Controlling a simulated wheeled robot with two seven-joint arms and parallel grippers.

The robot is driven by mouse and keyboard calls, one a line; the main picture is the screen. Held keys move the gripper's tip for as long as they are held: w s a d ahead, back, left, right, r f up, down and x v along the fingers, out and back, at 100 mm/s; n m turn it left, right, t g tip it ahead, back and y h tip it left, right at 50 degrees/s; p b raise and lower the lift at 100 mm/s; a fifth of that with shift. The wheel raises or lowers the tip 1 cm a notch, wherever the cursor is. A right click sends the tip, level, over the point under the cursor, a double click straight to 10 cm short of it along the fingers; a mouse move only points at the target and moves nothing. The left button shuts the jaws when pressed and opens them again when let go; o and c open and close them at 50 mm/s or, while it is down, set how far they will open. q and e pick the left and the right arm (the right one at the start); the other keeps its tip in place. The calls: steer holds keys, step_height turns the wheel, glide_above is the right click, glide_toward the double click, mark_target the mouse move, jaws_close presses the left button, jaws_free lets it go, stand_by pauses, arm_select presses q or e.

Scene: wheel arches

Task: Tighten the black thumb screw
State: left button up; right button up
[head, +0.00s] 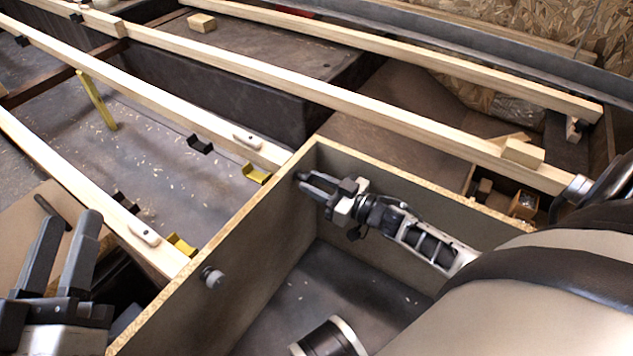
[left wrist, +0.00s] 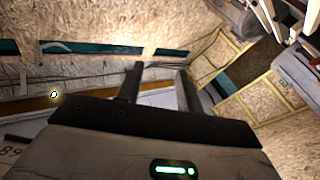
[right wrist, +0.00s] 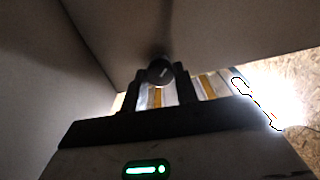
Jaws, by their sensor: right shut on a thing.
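The black thumb screw (right wrist: 160,71) shows in the right wrist view as a dark round knob between my right fingertips, against a pale panel. My right gripper (right wrist: 158,82) is shut on it. In the head view my right gripper (head: 308,183) reaches inside the open wooden box (head: 240,213), by its far left corner. The screw cannot be made out there, and its thread and seating are hidden. My left gripper (head: 68,225) is open and empty at the lower left, outside the box; its fingers also show apart in the left wrist view (left wrist: 158,85).
A grey round knob (head: 212,278) sits on the inside of the box's left wall. A dark cylinder with pale rims (head: 330,340) shows at the bottom. Long wooden beams (head: 330,100) cross behind the box. A small wood block (head: 523,152) rests on one.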

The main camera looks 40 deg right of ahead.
steer(key=m+p, duration=0.2)
steer(key=m, duration=0.1)
steer(key=shift+m, duration=0.4)
steer(key=m+p, duration=0.1)
steer(key=m, duration=0.2)
steer(key=shift+m, duration=0.3)
steer(key=m, duration=0.3)
steer(key=shift+m+p, duration=0.3)
steer(key=shift+p, duration=0.1)
steer(key=m, duration=0.3)
steer(key=shift+s+m, duration=0.1)
steer(key=shift+m, duration=0.2)
steer(key=m, duration=0.4)
steer(key=shift+f+m+b, duration=0.1)
steer(key=shift+m+b, duration=0.2)
steer(key=shift+b, duration=0.05)
steer(key=m, duration=0.2)
steer(key=shift+m+b, duration=0.3)
steer(key=shift+b, duration=0.05)
steer(key=shift+m, duration=1.1)
steer(key=shift+m+b, duration=0.4)
steer(key=shift+m, duration=0.5)
arm_select(q)
steer(key=f, duration=0.1)
steer(key=s+f+n+g, duration=0.1)
steer(key=f+n+g+y, duration=0.1)
steer(key=shift+s+d+f, duration=0.15)
steer(key=shift+s+d, duration=0.05)
steer(key=shift+d, duration=0.05)
steer(key=shift+f, duration=0.1)
